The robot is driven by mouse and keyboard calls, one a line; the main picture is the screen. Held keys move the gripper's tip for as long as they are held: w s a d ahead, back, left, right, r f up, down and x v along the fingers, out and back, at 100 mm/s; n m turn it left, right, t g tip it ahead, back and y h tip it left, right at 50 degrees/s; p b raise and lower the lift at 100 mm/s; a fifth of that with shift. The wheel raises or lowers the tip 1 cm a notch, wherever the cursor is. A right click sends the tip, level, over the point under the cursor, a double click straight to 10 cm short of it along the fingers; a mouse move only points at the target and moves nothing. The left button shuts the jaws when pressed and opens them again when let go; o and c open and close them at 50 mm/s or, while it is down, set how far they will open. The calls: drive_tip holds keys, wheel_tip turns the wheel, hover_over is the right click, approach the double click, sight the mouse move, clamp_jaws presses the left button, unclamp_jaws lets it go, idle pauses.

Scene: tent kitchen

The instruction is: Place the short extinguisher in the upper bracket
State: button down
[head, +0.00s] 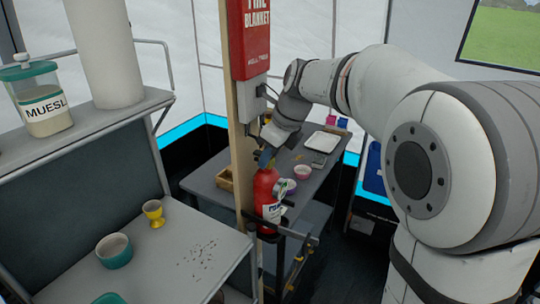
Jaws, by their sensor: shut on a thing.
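The red extinguisher (267,193) is upright in front of the wooden post (241,165), below the fire blanket box. It has a pale label and a dark top. My gripper (267,156) comes down from above and is shut on its top; the fingers are small and partly hidden. A black bracket (293,236) sits at the extinguisher's base. I cannot tell whether the base rests in it or is just in front of or above it. Dark fittings (262,92) show higher on the post; I cannot make out a separate bracket there.
The red fire blanket box (249,38) hangs above on the post. A grey table (212,178) behind carries a white tray (327,142) and a pink bowl (302,172). At left, a counter holds a teal bowl (114,250) and a yellow egg cup (154,213).

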drive_tip(key=shift+f+b, duration=0.35)
drive_tip(key=c, duration=1.2)
unclamp_jaws()
drive_tip(key=shift+f, duration=0.15)
drive_tip(key=shift+o, duration=0.2)
